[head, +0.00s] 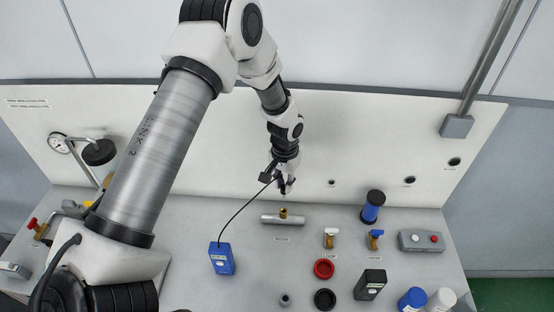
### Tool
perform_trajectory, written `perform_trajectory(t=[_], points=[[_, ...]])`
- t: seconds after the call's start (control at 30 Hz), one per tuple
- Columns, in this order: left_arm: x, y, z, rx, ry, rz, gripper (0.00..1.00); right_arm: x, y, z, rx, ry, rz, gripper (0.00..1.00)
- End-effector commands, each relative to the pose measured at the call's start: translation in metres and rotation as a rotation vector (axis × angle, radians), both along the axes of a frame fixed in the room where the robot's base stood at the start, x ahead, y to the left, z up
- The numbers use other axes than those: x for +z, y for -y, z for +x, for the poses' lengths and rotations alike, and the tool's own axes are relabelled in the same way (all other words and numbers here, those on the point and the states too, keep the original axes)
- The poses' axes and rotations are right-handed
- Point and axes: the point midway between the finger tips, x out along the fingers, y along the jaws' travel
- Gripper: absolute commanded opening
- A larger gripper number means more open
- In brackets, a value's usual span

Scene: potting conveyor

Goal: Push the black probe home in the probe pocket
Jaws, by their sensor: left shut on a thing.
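My left gripper (286,187) is shut on the black probe (283,191). The probe is small and dark, hard to tell apart from the fingers. A thin black cable runs from it down to a blue handheld meter (222,259) on the bench. Below the gripper lies a short grey metal pipe (271,219) with a brass fitting (284,211) standing up from its middle, which looks like the probe pocket. The gripper is above and slightly behind the fitting in the picture, and a gap shows between them. My right gripper is out of view.
Right of the pipe stand a white-handled valve (330,237), a blue-handled valve (375,239), a blue-and-black cylinder (372,206) and a button box (421,241). In front are a red ring (324,269), a black ring (325,299) and a black box (370,284). A gauge (60,144) is at left.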

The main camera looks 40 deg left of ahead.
Motion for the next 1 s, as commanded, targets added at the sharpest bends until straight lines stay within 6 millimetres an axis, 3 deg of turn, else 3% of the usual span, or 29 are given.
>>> perform_trajectory(t=[0.93, 1.0], points=[[-0.060, -0.004, 0.000, -0.001, 0.000, 0.003, 0.00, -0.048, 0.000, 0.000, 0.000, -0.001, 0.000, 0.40], [-0.055, -0.004, 0.000, -0.001, 0.000, 0.003, 0.00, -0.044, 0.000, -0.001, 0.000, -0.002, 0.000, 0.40]])
